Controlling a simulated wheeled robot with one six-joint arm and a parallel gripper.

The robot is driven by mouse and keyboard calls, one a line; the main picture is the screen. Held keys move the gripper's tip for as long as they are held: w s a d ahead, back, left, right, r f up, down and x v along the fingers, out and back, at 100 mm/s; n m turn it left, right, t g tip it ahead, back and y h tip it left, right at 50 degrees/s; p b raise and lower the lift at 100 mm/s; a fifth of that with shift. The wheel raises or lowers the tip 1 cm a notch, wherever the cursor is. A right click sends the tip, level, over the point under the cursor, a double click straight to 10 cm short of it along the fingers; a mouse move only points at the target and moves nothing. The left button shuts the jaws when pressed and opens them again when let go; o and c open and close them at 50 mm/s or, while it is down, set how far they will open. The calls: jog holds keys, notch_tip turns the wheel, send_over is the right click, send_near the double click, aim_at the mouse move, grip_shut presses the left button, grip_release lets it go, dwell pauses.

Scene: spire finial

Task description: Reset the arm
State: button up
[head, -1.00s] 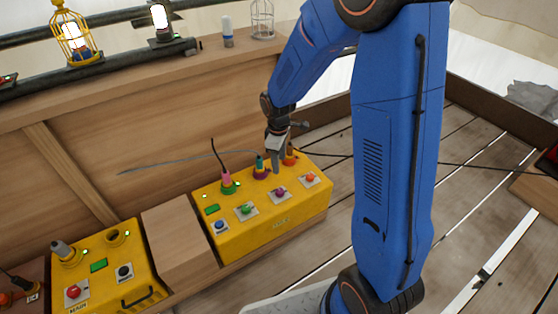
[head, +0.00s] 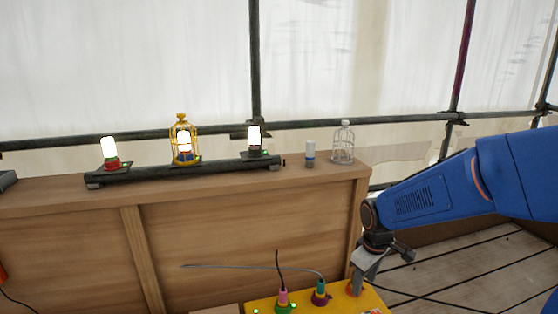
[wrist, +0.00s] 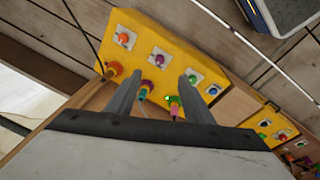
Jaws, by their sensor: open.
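My blue arm comes in from the right in the head view, and my gripper (head: 362,285) points down above the right end of a yellow control box (head: 330,302). In the wrist view my gripper (wrist: 158,90) has its two grey fingers spread apart, with nothing held between them. Beyond the fingers the yellow box (wrist: 165,35) shows several coloured buttons and a row of coloured plugs. An orange plug (head: 354,288) is close beside the fingers in the head view; I cannot tell whether they touch.
A wooden ledge (head: 220,190) carries a dark rail with lit lamps, one inside a yellow cage (head: 183,145). A white-and-blue cylinder (head: 310,155) and an empty grey cage (head: 343,145) stand to the right. Thin cables run from the box. Plank floor lies at right.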

jog(key=s+d+r+m+t, duration=0.1)
jog(key=s+d+r+m, duration=0.1)
jog(key=s+r, duration=0.4)
jog(key=s+d+r+m+t, duration=0.2)
jog(key=s+r+m, duration=0.3)
jog(key=s, duration=1.1)
jog(key=shift+s+r, duration=0.3)
jog(key=shift+r, duration=0.05)
jog(key=shift+w+d, duration=0.1)
dwell(0.4)
